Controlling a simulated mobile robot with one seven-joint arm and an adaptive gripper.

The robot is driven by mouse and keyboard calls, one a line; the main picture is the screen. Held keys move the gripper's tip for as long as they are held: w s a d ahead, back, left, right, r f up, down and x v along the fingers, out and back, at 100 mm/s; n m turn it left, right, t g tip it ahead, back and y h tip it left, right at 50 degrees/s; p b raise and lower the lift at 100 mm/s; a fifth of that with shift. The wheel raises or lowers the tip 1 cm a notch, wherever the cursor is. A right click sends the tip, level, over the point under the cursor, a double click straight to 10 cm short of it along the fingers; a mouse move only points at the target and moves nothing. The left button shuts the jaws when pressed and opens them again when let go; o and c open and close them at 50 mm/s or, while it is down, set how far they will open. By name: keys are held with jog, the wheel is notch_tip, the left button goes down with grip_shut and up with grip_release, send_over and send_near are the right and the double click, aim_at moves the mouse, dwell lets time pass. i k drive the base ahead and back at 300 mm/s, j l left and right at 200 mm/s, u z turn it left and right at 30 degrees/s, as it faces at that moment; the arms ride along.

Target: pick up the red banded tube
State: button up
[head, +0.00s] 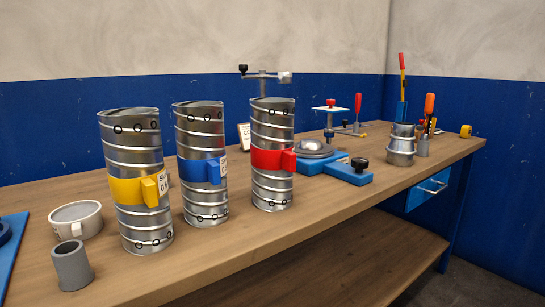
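The red banded tube (272,185) is a spiral metal duct standing upright on the wooden workbench (330,208). A red band (268,159) with a tab on its right side wraps its middle. It is the rightmost of three similar tubes. The blue banded tube (201,135) stands to its left, with a small gap between them. The yellow banded tube (138,222) stands farther left and nearer. My gripper is not in view.
A blue fixture (345,175) with a black knob and a round metal top sits right of the red banded tube. Metal collars (401,147) and handled tools stand farther right. A white cup (77,219) and grey cylinder (71,266) are at left. Bench in front of the red tube is clear.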

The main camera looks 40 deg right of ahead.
aim_at(274, 157)
jog(key=k+l+z, duration=0.1)
jog(key=l+z, duration=0.2)
jog(key=l, duration=0.4)
jog(key=l+z, duration=0.3)
jog(key=l, duration=0.4)
jog(key=i+j, duration=0.3)
jog(key=j, duration=0.25)
